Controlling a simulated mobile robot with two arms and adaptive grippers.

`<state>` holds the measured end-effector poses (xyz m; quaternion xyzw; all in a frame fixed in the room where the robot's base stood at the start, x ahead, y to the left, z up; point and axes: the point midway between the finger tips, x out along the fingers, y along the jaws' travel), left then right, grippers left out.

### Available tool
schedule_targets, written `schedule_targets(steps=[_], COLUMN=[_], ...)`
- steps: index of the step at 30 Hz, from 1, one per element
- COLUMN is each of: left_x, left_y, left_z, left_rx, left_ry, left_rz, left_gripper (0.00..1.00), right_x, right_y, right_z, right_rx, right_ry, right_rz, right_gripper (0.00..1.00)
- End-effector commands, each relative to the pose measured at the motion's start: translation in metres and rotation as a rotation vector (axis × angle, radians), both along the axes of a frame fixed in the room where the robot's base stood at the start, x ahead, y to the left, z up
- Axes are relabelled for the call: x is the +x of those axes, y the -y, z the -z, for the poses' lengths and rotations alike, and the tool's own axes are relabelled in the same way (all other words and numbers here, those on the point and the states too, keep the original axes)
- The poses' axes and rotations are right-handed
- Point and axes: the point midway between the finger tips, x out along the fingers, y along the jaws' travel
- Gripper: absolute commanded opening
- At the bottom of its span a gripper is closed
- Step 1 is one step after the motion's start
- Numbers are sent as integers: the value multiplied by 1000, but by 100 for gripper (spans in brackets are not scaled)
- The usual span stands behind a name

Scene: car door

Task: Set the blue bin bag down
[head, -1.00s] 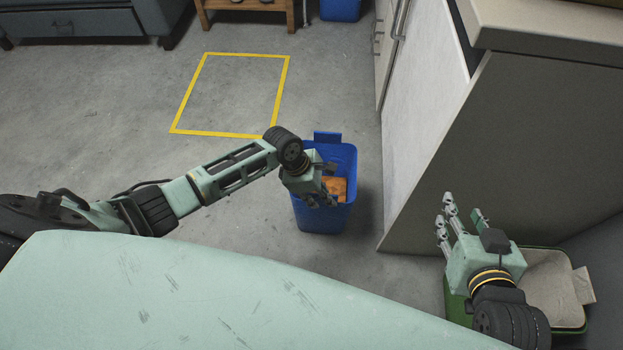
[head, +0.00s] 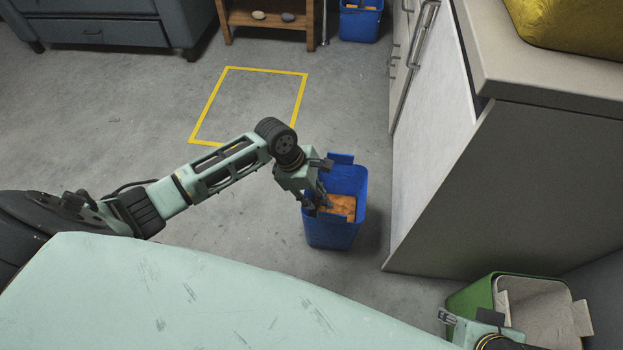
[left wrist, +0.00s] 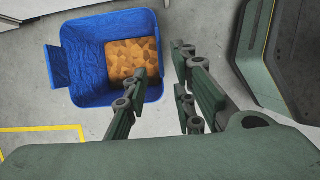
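A blue bin (head: 332,232) stands on the floor left of the cabinet. A wrinkled blue bag lines it, with one flap (head: 340,158) standing up at the far rim and orange-brown contents (head: 340,207) at the bottom. In the left wrist view the bag (left wrist: 85,55) shows from above, with its flap (left wrist: 60,65) at the left. My left gripper (head: 315,200) is at the bin's left rim. In the left wrist view its fingers (left wrist: 160,68) are apart, around the rim; contact is unclear. My right gripper (head: 460,325) is low by the green bin, mostly cut off.
A green bin (head: 470,296) with a pale liner stands at lower right. The cabinet (head: 500,185) blocks the right side. Yellow tape (head: 265,69) outlines a clear floor square at upper left. Another blue bin (head: 360,25) stands at the back. A yellow bag (head: 570,20) lies on the cabinet top.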

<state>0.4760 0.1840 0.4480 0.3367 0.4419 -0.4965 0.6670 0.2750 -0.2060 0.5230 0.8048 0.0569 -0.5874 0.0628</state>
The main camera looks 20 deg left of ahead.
Motion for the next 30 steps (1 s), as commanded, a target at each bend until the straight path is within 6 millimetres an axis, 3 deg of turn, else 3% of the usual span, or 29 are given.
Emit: schedule_targets(steps=[5,8,13,18,23,30], left_x=[-6,-20,-61,-99,-132,-179], left_y=[4,17,47,58,48,6], left_z=[-1,2,-1,-14,-31,-61], left_rx=[3,18,81,199,350,571], left_ry=[12,62,245,439,562,574], left_rz=[37,166,567,972,1311,1732], left_gripper=[24,24,24,24,24,24], right_x=[0,0,0,0,0,0], right_y=[0,0,0,0,0,0], right_z=[0,0,0,0,0,0], right_rx=[0,0,0,0,0,0], right_ry=[1,1,1,1,1,2], right_rz=[0,0,0,0,-1,-1], right_gripper=[40,40,40,40,40,40])
